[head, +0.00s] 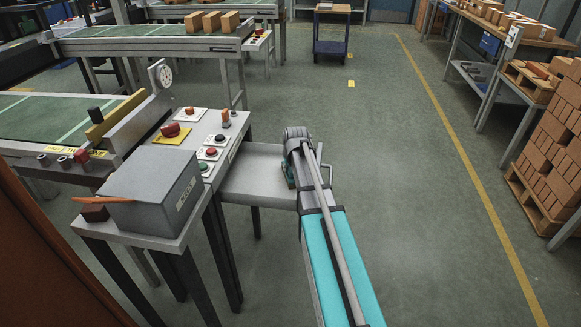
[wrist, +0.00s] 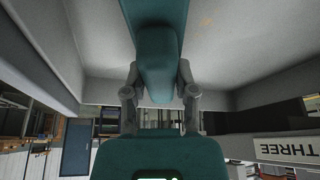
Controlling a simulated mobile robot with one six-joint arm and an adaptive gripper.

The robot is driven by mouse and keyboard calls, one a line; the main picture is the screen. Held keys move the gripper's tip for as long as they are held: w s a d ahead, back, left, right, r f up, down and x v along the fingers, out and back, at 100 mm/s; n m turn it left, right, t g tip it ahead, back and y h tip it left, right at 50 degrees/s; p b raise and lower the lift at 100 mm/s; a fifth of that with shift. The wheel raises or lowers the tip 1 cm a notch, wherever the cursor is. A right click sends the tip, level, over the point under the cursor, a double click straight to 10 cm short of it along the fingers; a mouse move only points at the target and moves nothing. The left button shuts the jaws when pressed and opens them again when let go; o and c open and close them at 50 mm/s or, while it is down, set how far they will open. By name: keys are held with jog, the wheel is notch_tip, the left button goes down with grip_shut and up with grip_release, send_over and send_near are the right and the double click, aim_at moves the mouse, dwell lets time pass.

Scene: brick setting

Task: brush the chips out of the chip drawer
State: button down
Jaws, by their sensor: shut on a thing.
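The chip drawer (head: 258,166) is a grey open tray pulled out to the right of the machine table in the head view. In the wrist view its pale grey floor (wrist: 240,45) and walls surround my gripper (wrist: 159,70). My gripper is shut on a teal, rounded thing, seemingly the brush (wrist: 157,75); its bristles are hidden. In the head view my arm covers most of the gripper, and a small green part (head: 289,175) shows at the drawer's right side. A few faint orange specks show on the drawer floor in the wrist view; I cannot tell if they are chips.
A grey box (head: 150,190) stands on the table left of the drawer. A panel with red and green buttons (head: 208,153) is just behind it. A green conveyor (head: 60,115) lies further left. Brick pallets (head: 555,150) stand at the right; the floor between is clear.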

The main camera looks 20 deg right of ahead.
jog(key=shift+a, duration=0.15)
jog(key=shift+w+a, duration=0.5)
jog(key=shift+a, duration=0.2)
jog(key=shift+w+a, duration=0.5)
jog(key=shift+a, duration=0.2)
jog(key=shift+w+a, duration=0.5)
jog(key=shift+a, duration=0.25)
jog(key=shift+w+a, duration=0.45)
jog(key=shift+a, duration=0.25)
jog(key=shift+s+a, duration=0.1)
jog(key=shift+a, duration=0.05)
jog(key=shift+s+a, duration=0.4)
jog(key=shift+s, duration=0.15)
jog(key=shift+d, duration=0.1)
